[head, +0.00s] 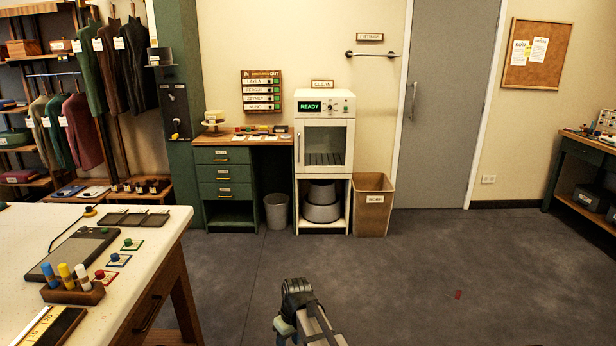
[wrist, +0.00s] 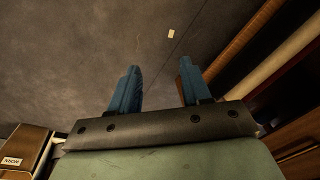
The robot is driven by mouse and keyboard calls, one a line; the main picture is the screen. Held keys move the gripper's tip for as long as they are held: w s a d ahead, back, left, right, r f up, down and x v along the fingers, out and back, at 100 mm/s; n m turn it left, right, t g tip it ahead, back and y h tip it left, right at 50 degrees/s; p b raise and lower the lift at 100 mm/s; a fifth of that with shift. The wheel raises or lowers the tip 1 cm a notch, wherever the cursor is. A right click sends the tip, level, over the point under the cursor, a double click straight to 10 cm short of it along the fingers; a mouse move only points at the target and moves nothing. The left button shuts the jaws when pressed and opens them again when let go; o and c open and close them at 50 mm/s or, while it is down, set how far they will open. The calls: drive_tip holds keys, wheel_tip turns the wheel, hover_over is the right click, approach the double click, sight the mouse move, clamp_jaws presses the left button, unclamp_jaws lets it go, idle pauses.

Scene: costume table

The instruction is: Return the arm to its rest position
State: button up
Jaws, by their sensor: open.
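My arm shows at the bottom middle of the head view, over open floor and to the right of the white table; the fingertips cannot be made out there. In the wrist view my gripper (wrist: 157,85) has its two blue fingers spread apart. Nothing is between them, and the grey floor (wrist: 70,50) lies beyond. A brown wooden edge (wrist: 235,45) runs along the right of the wrist view, beside the right finger.
The white table (head: 170,240) stands at left with a marker holder (head: 72,292) and a black tablet (head: 75,252). At the back are a green drawer desk (head: 225,185), a white cabinet (head: 325,130) reading READY, and a bin (head: 372,215). The floor (head: 400,275) at right is mostly clear.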

drive_tip(key=s+d+f+m, duration=0.3)
drive_tip(key=s+d, duration=0.1)
drive_tip(key=d, duration=0.4)
drive_tip(key=s+d+f+m+h, duration=0.1)
drive_tip(key=s+d+f+m, duration=0.15)
drive_tip(key=d, duration=0.45)
drive_tip(key=s+d+f+m, duration=0.2)
drive_tip(key=s+d+f, duration=0.2)
drive_tip(key=d, duration=0.4)
drive_tip(key=s+f+g, duration=0.3)
drive_tip(key=s+f, duration=0.7)
drive_tip(key=s, duration=0.5)
drive_tip(key=s+f+g, duration=0.3)
drive_tip(key=s+f, duration=0.7)
drive_tip(key=s, duration=0.5)
drive_tip(key=shift+f+g, duration=0.2)
drive_tip(key=shift+g, duration=0.2)
